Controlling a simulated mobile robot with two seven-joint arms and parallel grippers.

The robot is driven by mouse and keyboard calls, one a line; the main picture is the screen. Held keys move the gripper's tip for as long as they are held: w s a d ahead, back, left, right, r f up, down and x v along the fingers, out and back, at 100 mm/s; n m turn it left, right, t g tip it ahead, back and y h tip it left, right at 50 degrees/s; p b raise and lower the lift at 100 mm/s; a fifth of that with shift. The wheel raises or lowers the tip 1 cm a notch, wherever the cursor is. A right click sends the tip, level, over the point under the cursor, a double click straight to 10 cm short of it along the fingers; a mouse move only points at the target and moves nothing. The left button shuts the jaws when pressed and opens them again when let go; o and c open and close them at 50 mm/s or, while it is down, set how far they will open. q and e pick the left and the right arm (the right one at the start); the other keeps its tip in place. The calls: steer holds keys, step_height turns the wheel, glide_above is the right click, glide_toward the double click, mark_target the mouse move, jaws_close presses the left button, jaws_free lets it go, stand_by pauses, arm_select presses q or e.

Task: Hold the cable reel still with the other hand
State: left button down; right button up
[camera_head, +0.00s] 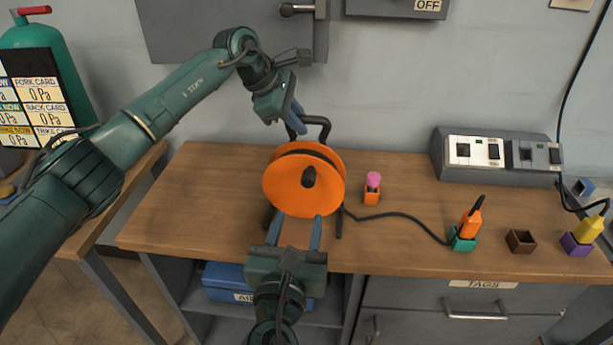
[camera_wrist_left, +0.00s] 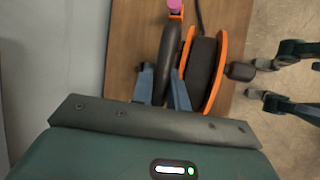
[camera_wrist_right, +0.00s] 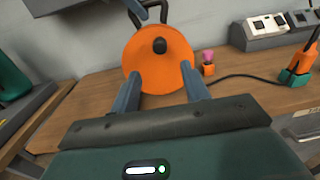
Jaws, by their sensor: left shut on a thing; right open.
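The cable reel (camera_head: 283,191) has orange flanges and stands upright on the workbench in a black frame. It also shows in the left wrist view (camera_wrist_left: 221,60) and the right wrist view (camera_wrist_right: 172,72). My left gripper (camera_head: 297,120) reaches over from behind and is shut on the frame's black handle (camera_head: 325,130); the left wrist view shows the handle bar (camera_wrist_left: 168,62) between its fingers. My right gripper (camera_head: 298,218) is open at the reel's lower front, its fingertips spread near the lower rim. I cannot tell whether they touch it. A dark knob (camera_head: 309,177) sits at the reel's centre.
A black cable (camera_head: 395,214) runs right to an orange plug (camera_head: 470,222) in a teal socket (camera_head: 462,242). A small orange block with a pink top (camera_head: 373,182) stands right of the reel. Farther right are a brown socket (camera_head: 521,241) and a grey switch box (camera_head: 490,155). The bench's left is clear.

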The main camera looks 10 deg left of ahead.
mark_target(307, 185)
steer(key=w, duration=1.2)
steer(key=shift+d, duration=0.35)
steer(key=shift+s, duration=0.1)
steer(key=c, duration=0.8)
steer(key=shift+o, duration=0.2)
steer(key=shift+d+f, duration=0.35)
steer(key=shift+d, duration=0.3)
steer(key=shift+d+f, duration=0.35)
steer(key=shift+d, duration=0.25)
steer(key=shift+d+f, duration=0.8)
steer(key=shift+f, duration=0.4)
steer(key=shift+s+d+f, duration=0.1)
steer(key=shift+d+f, duration=0.05)
steer(key=shift+f, duration=0.45)
steer(key=shift+d+f, duration=0.15)
steer(key=shift+f, duration=0.4)
